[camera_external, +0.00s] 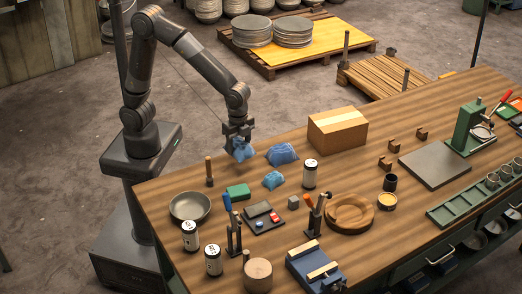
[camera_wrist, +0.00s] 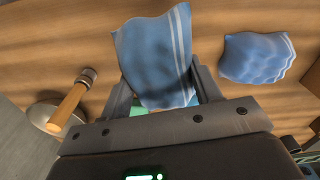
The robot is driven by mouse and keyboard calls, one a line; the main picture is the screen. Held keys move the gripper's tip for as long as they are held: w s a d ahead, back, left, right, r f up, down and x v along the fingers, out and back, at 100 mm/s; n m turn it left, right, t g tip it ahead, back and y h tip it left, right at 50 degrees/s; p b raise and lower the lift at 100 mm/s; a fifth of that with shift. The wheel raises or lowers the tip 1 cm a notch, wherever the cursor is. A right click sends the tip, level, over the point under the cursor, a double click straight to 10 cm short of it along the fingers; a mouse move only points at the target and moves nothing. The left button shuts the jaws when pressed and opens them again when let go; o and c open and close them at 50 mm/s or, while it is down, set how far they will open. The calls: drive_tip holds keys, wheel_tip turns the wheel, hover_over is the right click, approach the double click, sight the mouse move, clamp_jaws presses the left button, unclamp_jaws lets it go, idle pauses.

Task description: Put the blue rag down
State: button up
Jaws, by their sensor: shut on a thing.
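My gripper (camera_external: 238,141) is shut on a blue rag (camera_external: 244,154) at the table's far edge, left of the cardboard box. In the wrist view the held rag (camera_wrist: 155,55) is blue with white stripes at its right side, spread up between the fingers and covering much of them. The external view does not clearly show whether the rag touches the table. A second blue rag (camera_external: 283,154) lies crumpled on the wood just to the right, also visible in the wrist view (camera_wrist: 255,58).
A wooden-handled tool (camera_external: 209,172) stands left of my gripper, near a metal bowl (camera_external: 190,207) and a green block (camera_external: 238,192). A cardboard box (camera_external: 338,129) is to the right. Bare wooden tabletop (camera_external: 240,173) shows between the held rag and the green block.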

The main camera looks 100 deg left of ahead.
wheel_tip(320, 180, up, 3)
drive_tip(key=shift+f, duration=0.1)
drive_tip(key=shift+w, duration=0.15)
drive_tip(key=w+a+r+m, duration=0.1)
drive_tip(key=w+a+r, duration=0.3)
drive_tip(key=w, duration=0.3)
drive_tip(key=w+a+r, duration=0.3)
drive_tip(key=w+r, duration=0.1)
drive_tip(key=w, duration=0.4)
drive_tip(key=w+a+r+m, duration=0.1)
drive_tip(key=w+a+r, duration=0.3)
drive_tip(key=w, duration=0.3)
hover_over(322, 119)
wheel_tip(322, 119, down, 7)
drive_tip(key=shift+d+r, duration=0.1)
drive_tip(key=shift+r, duration=0.1)
drive_tip(key=shift+f, duration=2.05)
